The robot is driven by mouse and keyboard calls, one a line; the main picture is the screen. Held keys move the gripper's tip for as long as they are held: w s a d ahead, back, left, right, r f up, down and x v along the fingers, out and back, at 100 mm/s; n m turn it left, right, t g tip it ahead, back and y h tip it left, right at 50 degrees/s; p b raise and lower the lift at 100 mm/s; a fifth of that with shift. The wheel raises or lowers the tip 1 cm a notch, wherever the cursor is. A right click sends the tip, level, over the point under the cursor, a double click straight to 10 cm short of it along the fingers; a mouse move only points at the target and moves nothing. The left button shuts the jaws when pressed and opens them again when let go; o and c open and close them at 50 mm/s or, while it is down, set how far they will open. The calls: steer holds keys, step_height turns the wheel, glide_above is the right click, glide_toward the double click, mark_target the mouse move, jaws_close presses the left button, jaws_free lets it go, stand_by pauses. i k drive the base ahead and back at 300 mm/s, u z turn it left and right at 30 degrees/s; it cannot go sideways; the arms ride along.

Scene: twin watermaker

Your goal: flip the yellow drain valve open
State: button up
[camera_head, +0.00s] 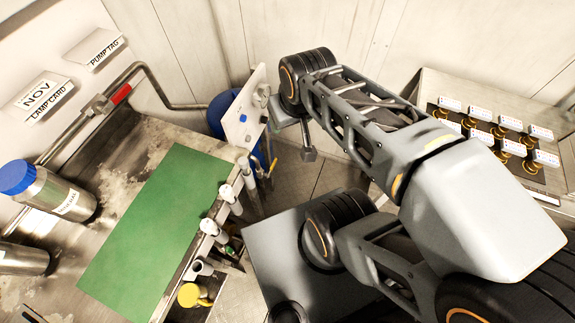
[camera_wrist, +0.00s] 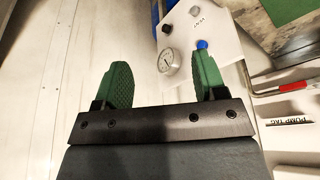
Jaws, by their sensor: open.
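A small yellow lever (camera_head: 272,165), which looks like the drain valve handle, sits low beside the white panel (camera_head: 243,112) in the head view. It is too small there to tell its position. My gripper (camera_wrist: 163,83) shows two green fingers in the wrist view, spread apart with nothing between them. The panel also shows in the wrist view (camera_wrist: 228,52), beyond the right finger, with a round gauge (camera_wrist: 168,61) and a blue knob (camera_wrist: 202,44). The yellow lever cannot be made out in the wrist view.
A steel bench with a green mat (camera_head: 150,235) stands at left, with a blue-capped bottle (camera_head: 60,192). A yellow-topped item (camera_head: 192,295) stands at its front edge. A red-handled pipe valve (camera_head: 121,94) is on the wall. A rack of several white-topped pieces (camera_head: 490,139) is at right.

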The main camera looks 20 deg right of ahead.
mark_target(274, 163)
steer(key=u, duration=1.1)
steer(key=k, duration=1.3)
steer(key=u, duration=0.05)
